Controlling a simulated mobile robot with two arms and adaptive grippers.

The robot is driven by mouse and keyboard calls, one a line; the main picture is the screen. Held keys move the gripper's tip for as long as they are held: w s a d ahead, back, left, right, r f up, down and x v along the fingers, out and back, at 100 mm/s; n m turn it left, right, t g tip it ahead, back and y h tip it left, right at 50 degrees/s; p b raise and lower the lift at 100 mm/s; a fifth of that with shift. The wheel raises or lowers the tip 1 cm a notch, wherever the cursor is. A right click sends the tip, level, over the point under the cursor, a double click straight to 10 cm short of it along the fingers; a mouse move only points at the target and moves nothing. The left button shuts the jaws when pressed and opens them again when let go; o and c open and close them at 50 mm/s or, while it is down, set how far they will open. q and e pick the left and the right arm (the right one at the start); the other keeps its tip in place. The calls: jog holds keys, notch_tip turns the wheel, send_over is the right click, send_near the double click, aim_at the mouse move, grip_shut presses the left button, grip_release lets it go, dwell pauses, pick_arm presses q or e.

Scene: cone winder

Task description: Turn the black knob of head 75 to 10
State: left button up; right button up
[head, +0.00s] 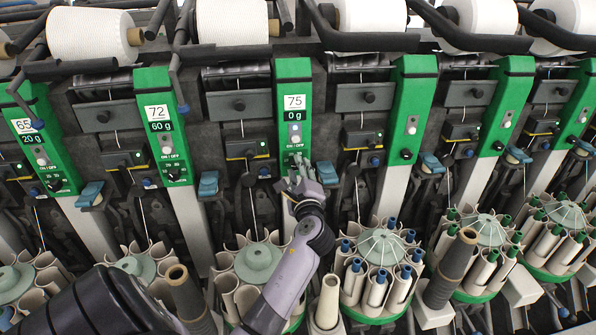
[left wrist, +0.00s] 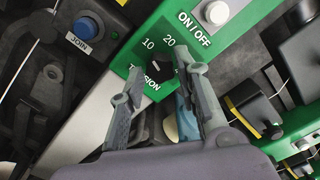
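Head 75 is the green panel (head: 293,85) in the middle of the head view, with a "75" label and a display (head: 294,115) reading "0 g". My left gripper (head: 298,172) is at the lower part of this panel and hides its knob there. In the left wrist view the black knob (left wrist: 158,70) sits on a green plate marked "TENSION", with "10" and "20" printed beside it. The left gripper (left wrist: 158,84) is open, its fingers on either side of the knob. I cannot tell whether they touch it. The knob's pointer is not clear. My right gripper is not in view.
The ON/OFF button (left wrist: 215,13) is close to one finger, and the blue JOIN button (left wrist: 86,28) is on a grey box. Head 72 (head: 160,120) stands to the left. Bobbin carousels (head: 381,247) and white yarn cones (head: 232,22) crowd below and above.

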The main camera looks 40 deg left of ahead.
pick_arm(q)
jog(key=shift+o, duration=1.2)
jog(key=v, duration=1.2)
jog(key=shift+d, duration=0.1)
